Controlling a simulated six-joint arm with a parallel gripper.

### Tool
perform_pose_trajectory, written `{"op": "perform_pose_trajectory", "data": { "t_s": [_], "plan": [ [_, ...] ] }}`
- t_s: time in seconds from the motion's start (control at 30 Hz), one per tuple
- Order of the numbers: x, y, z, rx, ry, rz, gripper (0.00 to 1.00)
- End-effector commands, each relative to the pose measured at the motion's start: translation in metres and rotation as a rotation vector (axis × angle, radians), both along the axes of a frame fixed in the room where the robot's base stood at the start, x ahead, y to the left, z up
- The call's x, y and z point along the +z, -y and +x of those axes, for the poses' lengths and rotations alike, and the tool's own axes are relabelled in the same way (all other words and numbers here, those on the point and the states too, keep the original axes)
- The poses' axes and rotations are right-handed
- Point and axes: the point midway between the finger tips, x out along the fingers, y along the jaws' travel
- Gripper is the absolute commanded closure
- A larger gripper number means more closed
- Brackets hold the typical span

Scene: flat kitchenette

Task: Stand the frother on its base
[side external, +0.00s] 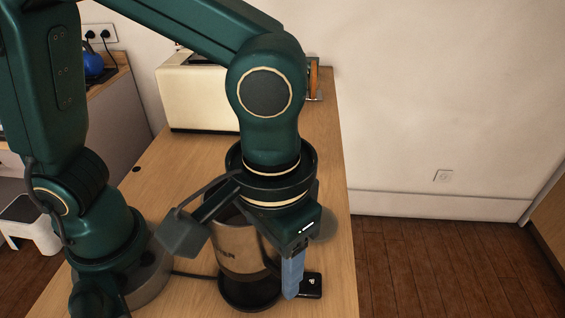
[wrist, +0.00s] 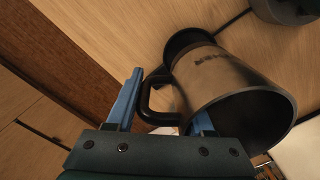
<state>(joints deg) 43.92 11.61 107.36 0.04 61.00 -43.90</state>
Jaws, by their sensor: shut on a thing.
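The frother (side external: 240,246) is a brushed-metal jug with dark lettering and a black handle. It stands roughly upright over a round black base (side external: 250,296) on the wooden counter. I cannot tell whether it rests fully on the base or hangs just above it. In the wrist view the frother (wrist: 215,75) shows its open dark mouth, with its handle (wrist: 146,97) between the blue fingers. My gripper (side external: 292,278) is shut on the handle at the jug's right side.
A cream toaster (side external: 196,92) stands at the back of the counter (side external: 336,200). A dark cord (side external: 192,275) runs left from the base toward my arm's foot. A small black piece (side external: 312,285) lies right of the base, near the counter's right edge.

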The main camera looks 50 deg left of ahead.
Motion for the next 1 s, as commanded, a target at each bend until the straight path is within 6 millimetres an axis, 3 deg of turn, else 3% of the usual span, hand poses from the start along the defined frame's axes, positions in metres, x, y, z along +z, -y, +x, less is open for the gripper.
{"op": "perform_pose_trajectory", "data": {
  "t_s": [0.6,1.0],
  "plan": [
    [-0.050,0.000,0.000,0.000,-0.003,0.002,1.00],
    [-0.055,0.000,0.000,0.000,0.000,0.000,1.00]
  ]
}}
